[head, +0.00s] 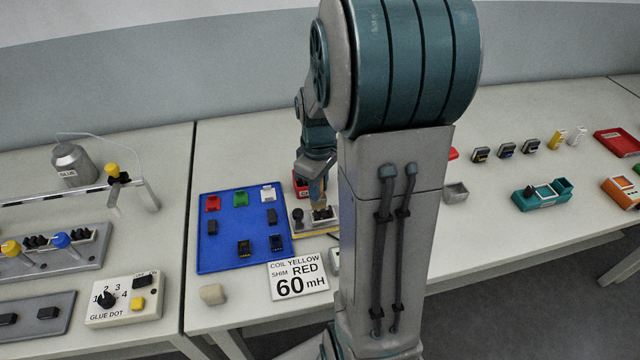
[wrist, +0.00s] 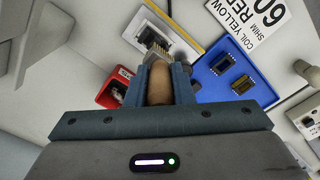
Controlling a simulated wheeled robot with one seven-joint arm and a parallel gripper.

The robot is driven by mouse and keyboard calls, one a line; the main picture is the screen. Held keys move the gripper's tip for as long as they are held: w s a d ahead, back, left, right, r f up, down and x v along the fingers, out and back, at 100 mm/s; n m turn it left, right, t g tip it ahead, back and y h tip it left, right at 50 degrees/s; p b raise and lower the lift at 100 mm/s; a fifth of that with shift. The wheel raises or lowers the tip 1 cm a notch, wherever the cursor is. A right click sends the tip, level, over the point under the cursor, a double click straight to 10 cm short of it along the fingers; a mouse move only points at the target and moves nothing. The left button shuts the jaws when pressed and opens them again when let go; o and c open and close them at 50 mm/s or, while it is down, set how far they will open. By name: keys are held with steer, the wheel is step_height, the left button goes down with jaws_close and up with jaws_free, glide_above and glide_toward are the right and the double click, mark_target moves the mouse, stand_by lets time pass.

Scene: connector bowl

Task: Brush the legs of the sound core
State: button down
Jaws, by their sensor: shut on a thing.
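My gripper (head: 317,178) reaches down at the back of the near table, and its two fingers are shut on a tan, rounded brush handle. The handle (wrist: 160,86) shows between the fingers in the wrist view; its far end and bristles are mostly hidden. Just beyond it lies a pale holder (wrist: 183,46) with a yellow edge. A dark part with a row of thin light legs (wrist: 155,41), likely the sound core, sits in this holder. In the head view the holder (head: 303,229) is directly under the brush; contact between brush and legs cannot be told.
A red box (wrist: 88,88) stands beside the holder. A blue tray (head: 222,257) with several small parts lies to its left. A label card (head: 298,281) reads coil yellow, shim red, 60 mH. My arm hides the table's middle. A teal holder (head: 541,195) stands at right.

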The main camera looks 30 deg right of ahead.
steer(key=shift+f+b, duration=0.6)
steer(key=shift+f, duration=0.1)
stand_by(0.6)
steer(key=shift+d, duration=0.1)
steer(key=shift+s+d+r, duration=0.1)
steer(key=shift+s+d, duration=0.1)
steer(key=shift+d, duration=0.35)
steer(key=shift+s+d, duration=0.15)
steer(key=shift+d, duration=0.35)
steer(key=shift+a, duration=0.2)
steer(key=shift+w+a, duration=0.2)
steer(key=shift+a, duration=0.3)
steer(key=shift+w+a, duration=0.15)
steer(key=shift+a, duration=0.3)
steer(key=shift+d, duration=0.1)
steer(key=shift+s+d, duration=0.2)
steer(key=shift+d, duration=0.35)
steer(key=shift+s+d, duration=0.15)
steer(key=shift+d, duration=0.35)
steer(key=shift+a, duration=0.2)
